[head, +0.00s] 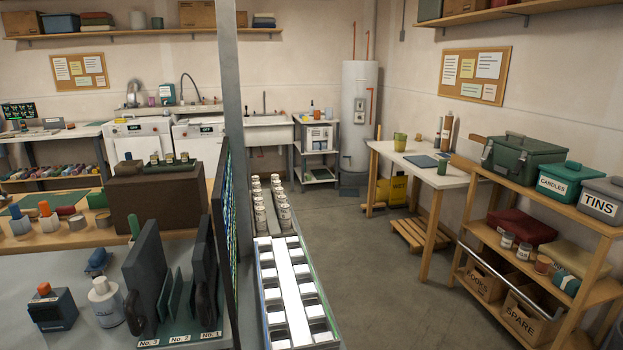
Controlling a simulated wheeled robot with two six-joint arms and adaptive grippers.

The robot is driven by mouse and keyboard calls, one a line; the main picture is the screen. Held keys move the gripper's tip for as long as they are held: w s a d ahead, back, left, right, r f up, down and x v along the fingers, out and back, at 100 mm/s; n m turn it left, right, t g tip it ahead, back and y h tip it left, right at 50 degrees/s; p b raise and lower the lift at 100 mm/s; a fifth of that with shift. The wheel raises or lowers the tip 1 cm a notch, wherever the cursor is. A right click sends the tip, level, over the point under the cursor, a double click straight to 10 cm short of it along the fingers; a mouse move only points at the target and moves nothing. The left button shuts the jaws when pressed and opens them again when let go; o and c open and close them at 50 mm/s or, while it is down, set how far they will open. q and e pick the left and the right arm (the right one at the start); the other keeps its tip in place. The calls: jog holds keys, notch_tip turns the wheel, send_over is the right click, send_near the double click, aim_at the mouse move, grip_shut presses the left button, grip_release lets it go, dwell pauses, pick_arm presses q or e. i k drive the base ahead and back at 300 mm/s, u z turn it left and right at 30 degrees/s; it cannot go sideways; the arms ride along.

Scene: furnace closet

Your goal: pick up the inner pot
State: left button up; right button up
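I cannot make out an inner pot for certain in the head view. A smaller dark green vessel (442,167) stands near that table's front edge. Neither shows clearly as an inner pot. Neither of my grippers is in view.
A grey post (232,90) and dark upright panel (226,225) stand between the left bench (85,262) and the floor. A wooden shelf unit (565,207) with boxes stands at right. A pallet (412,235) lies by the table. The middle floor (365,260) is clear.

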aim_at(400, 138)
jog(key=z, duration=1.35)
jog(key=i, duration=2.9)
jog(key=u, duration=1.75)
jog(key=i, duration=5.85)
jog(key=z, duration=1.65)
